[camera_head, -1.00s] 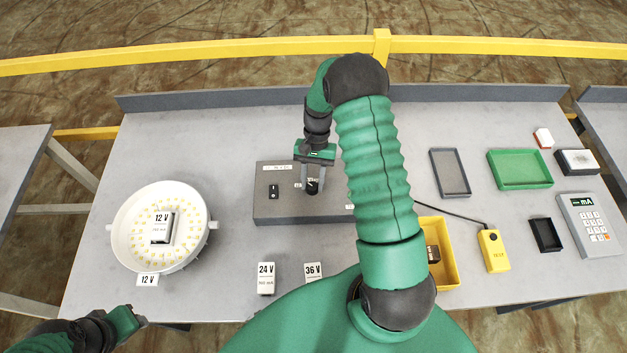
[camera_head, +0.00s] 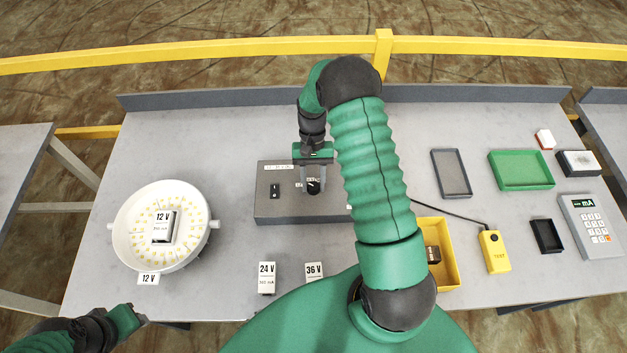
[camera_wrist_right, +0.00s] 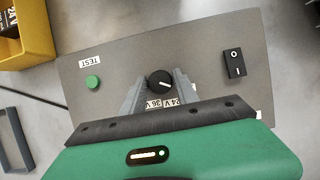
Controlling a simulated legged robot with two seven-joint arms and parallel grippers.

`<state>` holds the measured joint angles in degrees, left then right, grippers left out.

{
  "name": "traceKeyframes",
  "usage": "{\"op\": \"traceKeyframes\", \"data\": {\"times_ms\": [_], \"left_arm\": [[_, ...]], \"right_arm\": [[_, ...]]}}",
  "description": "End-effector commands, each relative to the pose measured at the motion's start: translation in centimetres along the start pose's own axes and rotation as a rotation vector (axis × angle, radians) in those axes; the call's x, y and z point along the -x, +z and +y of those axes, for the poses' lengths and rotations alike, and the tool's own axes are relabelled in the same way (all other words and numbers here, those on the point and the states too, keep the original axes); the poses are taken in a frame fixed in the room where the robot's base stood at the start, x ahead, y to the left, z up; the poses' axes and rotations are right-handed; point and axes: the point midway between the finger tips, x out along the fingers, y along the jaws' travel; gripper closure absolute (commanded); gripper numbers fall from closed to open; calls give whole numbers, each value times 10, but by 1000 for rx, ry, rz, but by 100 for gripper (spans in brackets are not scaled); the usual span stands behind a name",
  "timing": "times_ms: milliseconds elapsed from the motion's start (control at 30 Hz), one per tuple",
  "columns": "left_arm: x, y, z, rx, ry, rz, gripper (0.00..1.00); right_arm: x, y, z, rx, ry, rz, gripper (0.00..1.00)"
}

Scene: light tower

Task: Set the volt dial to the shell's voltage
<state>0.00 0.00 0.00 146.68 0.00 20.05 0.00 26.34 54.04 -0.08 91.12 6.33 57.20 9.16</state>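The black volt dial (camera_wrist_right: 159,82) sits on the grey test box (camera_head: 272,208). In the right wrist view its white mark points right and slightly down. Upside-down labels 36 V (camera_wrist_right: 153,104) and 24 V (camera_wrist_right: 171,102) show beside it; any other label is hidden by a finger. My right gripper (camera_wrist_right: 160,78) has its fingers apart, one on each side of the dial, with no clear grip. It also shows in the head view (camera_head: 313,184). The white round shell (camera_head: 120,232) carries a 12 V tag (camera_head: 148,279). My left gripper (camera_head: 138,314) is at lower left, its fingers unclear.
A black switch (camera_wrist_right: 234,63) and green TEST button (camera_wrist_right: 92,82) flank the dial. A 12 V block (camera_head: 163,228) lies in the shell. Blocks marked 24 V (camera_head: 266,278) and 36 V (camera_head: 314,271) stand in front. A yellow bin (camera_head: 447,276) is to the right.

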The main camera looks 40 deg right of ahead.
Motion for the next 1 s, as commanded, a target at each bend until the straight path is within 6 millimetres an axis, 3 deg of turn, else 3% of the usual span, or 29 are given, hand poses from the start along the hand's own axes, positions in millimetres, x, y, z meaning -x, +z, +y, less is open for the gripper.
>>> {"op": "traceKeyframes", "data": {"times_ms": [133, 400, 533, 667, 1000], "left_arm": [[0, 0, 0, 0, 0, 0, 64], [0, 0, 0, 0, 0, 0, 64], [-4, 1, 0, 0, 0, 0, 64], [-11, 2, 0, 0, 0, 0, 64], [-24, 6, 0, 0, 0, 0, 64]], "right_arm": [[0, 0, 0, 0, 0, 1, 46], [2, 0, 1, 0, -1, 5, 46], [14, -2, 1, 0, -2, 9, 46], [44, -4, 0, 0, -2, 11, 46], [140, -4, 0, 0, -1, 6, 46]]}}
